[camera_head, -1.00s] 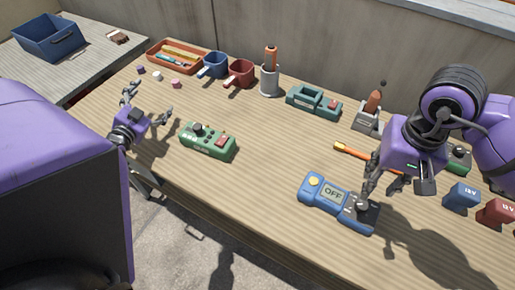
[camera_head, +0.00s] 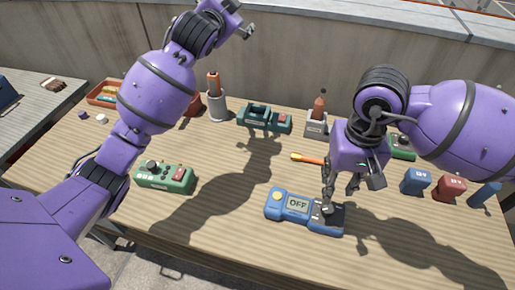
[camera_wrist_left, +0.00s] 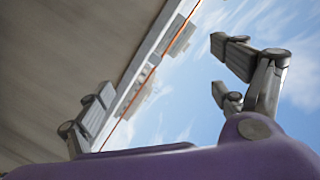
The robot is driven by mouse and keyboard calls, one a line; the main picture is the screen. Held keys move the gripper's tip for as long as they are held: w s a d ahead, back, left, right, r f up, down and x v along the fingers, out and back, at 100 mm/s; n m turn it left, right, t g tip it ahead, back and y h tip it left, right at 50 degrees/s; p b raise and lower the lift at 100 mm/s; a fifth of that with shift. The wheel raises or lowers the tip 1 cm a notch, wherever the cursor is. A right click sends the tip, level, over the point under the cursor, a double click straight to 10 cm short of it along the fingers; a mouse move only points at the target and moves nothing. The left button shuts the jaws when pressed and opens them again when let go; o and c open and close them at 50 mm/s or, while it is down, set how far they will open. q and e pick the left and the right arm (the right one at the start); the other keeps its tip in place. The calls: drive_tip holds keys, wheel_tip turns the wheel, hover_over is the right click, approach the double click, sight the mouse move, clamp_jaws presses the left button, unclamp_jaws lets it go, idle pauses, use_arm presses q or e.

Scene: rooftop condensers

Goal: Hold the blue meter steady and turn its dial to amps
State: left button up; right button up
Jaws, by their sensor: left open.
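The blue meter (camera_head: 277,208) lies on the wooden table at the front, right of centre. Its screen (camera_head: 298,203) reads OFF, and a yellow button is at its left end. My left gripper (camera_head: 240,22) is raised high near the wall, away from the meter. In the left wrist view its fingers (camera_wrist_left: 162,68) are spread and empty, with wall and sky beyond.
A green box with controls (camera_head: 165,178) lies left of the meter. An orange-tipped tool (camera_head: 308,159) lies behind it. Blue (camera_head: 415,181) and red (camera_head: 448,187) blocks stand to the right. A teal device (camera_head: 263,118) and holders line the back. The table between the green box and meter is clear.

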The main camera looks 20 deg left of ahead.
use_arm(q)
drive_tip(key=s+d+r+m+g+h, duration=0.1)
drive_tip(key=d+r+m+g+h, duration=0.1)
drive_tip(key=d, duration=0.9)
drive_tip(key=s+d+f+m+g+h, duration=0.1)
drive_tip(key=s+d+f+g, duration=0.15)
drive_tip(key=d+f, duration=0.2)
drive_tip(key=s+d+f+m+g+h, duration=0.1)
drive_tip(key=s+d+f+m+g, duration=0.1)
drive_tip(key=s+d+f, duration=0.3)
drive_tip(key=m+g+y, duration=0.3)
drive_tip(key=m+g, duration=0.2)
drive_tip(key=g, duration=0.5)
hover_over(280, 200)
wheel_tip(280, 200, down, 21)
drive_tip(key=shift+w+r, duration=0.1)
drive_tip(key=shift+r, duration=0.05)
wheel_tip(280, 200, down, 7)
drive_tip(key=shift+r, duration=0.1)
drive_tip(key=shift+f, duration=0.5)
